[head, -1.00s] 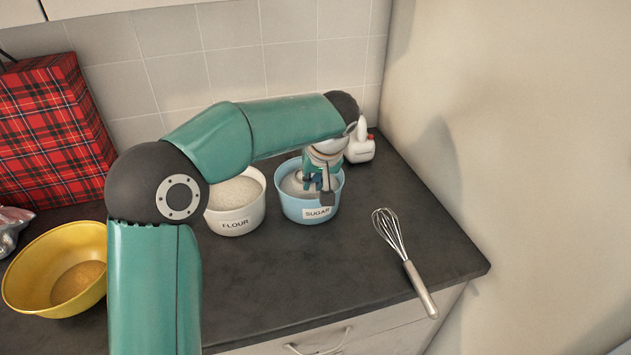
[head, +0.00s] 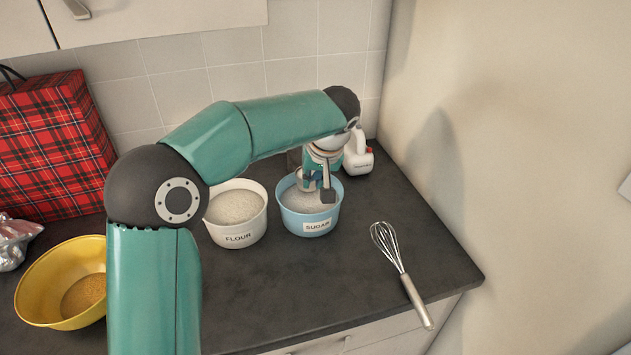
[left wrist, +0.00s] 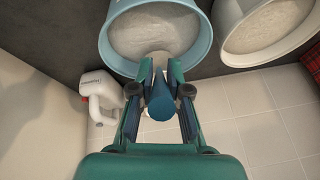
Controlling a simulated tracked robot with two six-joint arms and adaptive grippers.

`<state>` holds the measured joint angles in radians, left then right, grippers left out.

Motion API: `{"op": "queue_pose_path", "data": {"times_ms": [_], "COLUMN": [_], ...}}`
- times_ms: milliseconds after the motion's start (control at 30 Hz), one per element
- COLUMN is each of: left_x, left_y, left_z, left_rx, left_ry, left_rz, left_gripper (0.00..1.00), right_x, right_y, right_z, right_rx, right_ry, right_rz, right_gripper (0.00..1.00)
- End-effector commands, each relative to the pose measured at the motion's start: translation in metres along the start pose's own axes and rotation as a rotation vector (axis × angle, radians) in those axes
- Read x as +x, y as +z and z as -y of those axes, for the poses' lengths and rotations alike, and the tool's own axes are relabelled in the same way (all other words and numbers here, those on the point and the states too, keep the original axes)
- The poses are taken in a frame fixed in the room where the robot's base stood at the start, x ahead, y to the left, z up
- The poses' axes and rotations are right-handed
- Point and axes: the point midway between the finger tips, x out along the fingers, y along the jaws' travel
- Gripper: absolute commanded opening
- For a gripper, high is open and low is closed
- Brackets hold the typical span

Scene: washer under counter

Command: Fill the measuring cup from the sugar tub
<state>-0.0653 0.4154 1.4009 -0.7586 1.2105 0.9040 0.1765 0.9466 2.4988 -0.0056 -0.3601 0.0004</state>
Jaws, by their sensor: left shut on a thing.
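The sugar tub (head: 309,226) is light blue, labelled SUGAR, and stands on the dark counter with white sugar in it. It also shows at the top of the left wrist view (left wrist: 202,45). My left gripper (head: 321,178) is over the back part of the tub, pointing down. It is shut on the blue handle (left wrist: 160,103) of the measuring cup. The small metallic cup (head: 306,181) shows over the sugar, partly hidden by the fingers; I cannot tell how full it is. My right gripper is not in view.
A white flour tub (head: 236,236) stands close left of the sugar. A yellow bowl (head: 38,292) sits at the front left, a whisk (head: 400,270) at the right. A white hand mixer (head: 359,161) is behind the sugar tub. The counter in front is clear.

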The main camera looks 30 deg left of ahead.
Motion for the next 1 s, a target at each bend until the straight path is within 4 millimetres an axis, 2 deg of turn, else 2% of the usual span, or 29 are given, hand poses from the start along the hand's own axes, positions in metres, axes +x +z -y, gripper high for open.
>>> {"op": "queue_pose_path", "data": {"times_ms": [100,500,1000], "left_x": [-0.013,-0.039,-0.039], "left_y": [-0.006,-0.016,-0.016], "left_z": [0.002,0.006,0.006], "left_rx": [-0.001,-0.001,-0.002], "left_ry": [0.001,0.001,0.001], "left_rz": [-0.002,-0.001,-0.001], "left_gripper": [0.00,0.00,0.00], "right_x": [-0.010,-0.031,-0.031], "right_y": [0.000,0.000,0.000], "right_z": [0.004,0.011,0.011], "right_rx": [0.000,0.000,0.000], "right_ry": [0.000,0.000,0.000], "right_rz": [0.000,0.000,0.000], "right_gripper": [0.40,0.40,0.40]}}
